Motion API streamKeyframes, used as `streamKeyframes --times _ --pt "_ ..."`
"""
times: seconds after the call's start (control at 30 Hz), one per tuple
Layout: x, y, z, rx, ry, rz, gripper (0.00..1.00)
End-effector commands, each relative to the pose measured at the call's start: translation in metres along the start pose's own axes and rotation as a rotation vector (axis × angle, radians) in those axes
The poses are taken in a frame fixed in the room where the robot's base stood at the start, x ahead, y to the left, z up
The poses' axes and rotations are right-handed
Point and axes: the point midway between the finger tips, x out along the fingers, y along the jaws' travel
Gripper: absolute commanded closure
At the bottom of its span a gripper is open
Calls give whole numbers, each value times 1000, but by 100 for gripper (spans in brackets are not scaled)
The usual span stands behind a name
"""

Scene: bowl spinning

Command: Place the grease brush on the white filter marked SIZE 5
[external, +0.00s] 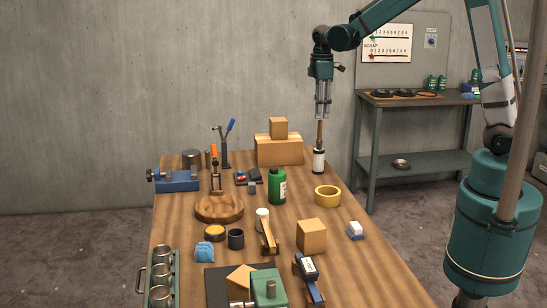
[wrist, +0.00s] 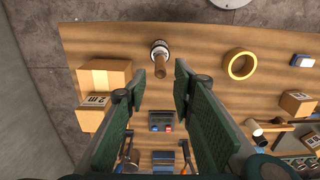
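A wooden handle (external: 320,132) stands upright at the top of a white cylinder with dark ends (external: 319,161) near the table's far edge. I take the handle to be the grease brush's, but its bristles are not visible. My gripper (external: 322,116) points down just above the handle. In the wrist view my fingers (wrist: 160,85) are apart, with the handle (wrist: 161,69) beyond their tips. The cylinder also shows there (wrist: 159,49). A smaller white piece (external: 262,214) stands mid-table beside a wooden tool. No SIZE 5 marking is readable on either white thing.
A green bottle (external: 277,187) and yellow tape ring (external: 327,195) stand nearby. Cardboard boxes (external: 279,150) are stacked left of the gripper. A wooden bowl (external: 219,209), blue vise (external: 177,181) and several small things crowd the left and front. The right table edge is fairly clear.

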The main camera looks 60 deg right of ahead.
Motion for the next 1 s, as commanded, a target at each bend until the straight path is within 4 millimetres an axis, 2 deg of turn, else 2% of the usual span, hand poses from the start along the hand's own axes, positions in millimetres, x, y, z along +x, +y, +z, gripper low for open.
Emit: streamKeyframes --times 0.2,0.4,0.6,1.0 --pt "-34 0 0 0 0 0 75" --pt "-53 0 0 0 0 0 75" --pt "-61 0 0 0 0 0 75" --pt "-61 0 0 0 0 0 75"
